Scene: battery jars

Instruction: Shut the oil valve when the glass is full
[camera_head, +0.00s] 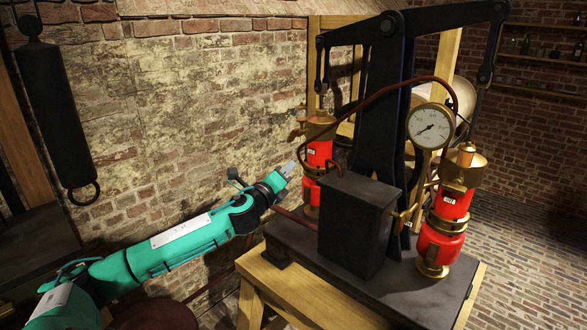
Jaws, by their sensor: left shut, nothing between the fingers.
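My left gripper (290,167) is shut and empty at the end of my teal arm. Its tip is close to the left red cylinder (319,154) with a brass top; I cannot tell whether they touch. A small brass fitting (298,134) sticks out to the left of that cylinder's top. I cannot tell whether this fitting is the oil valve. I cannot make out a glass or any oil. My right gripper is not in view.
A black machine base (400,296) stands on a wooden frame (303,292). It carries a dark box (352,225), a round gauge (429,126) and a right red cylinder (441,246). A black weight (55,112) hangs at left. Open brick floor (530,250) lies at right.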

